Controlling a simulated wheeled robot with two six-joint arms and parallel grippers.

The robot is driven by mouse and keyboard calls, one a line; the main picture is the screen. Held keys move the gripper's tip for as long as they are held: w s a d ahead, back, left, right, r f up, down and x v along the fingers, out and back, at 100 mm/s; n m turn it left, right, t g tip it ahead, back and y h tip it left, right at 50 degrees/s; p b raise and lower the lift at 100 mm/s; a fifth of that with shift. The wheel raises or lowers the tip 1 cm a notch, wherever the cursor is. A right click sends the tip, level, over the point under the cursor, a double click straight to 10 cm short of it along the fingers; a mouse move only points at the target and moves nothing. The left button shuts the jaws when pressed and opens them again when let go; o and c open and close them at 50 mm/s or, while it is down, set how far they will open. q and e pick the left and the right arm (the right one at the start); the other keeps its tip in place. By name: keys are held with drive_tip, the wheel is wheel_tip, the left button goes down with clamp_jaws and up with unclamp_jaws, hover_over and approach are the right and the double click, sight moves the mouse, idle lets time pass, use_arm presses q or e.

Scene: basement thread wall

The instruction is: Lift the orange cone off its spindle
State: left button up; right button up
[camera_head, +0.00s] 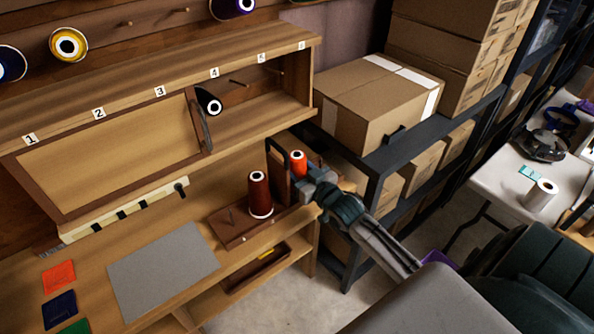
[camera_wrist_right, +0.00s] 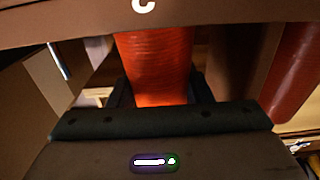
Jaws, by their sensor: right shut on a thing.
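The orange cone (camera_head: 298,163) stands upright at the back right end of a small wooden rack (camera_head: 240,235) on the bench. My right gripper (camera_head: 309,178) reaches in from the right and is shut on the cone. In the right wrist view the orange cone (camera_wrist_right: 155,62) sits between the two dark fingers (camera_wrist_right: 160,92). Its spindle is hidden, so I cannot tell how far the cone sits on it. My left gripper is not in view.
A dark red cone (camera_head: 260,194) stands close left of the orange one, with a bare peg (camera_head: 231,217) beside it. A brown board marked C (camera_wrist_right: 200,14) crosses the top of the wrist view. A shelf with boxes (camera_head: 372,100) stands right. A grey mat (camera_head: 163,265) lies left.

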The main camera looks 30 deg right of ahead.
wheel_tip(320, 180, up, 18)
idle(0.6)
wheel_tip(320, 180, up, 4)
drive_tip(key=p, duration=0.4)
idle(0.4)
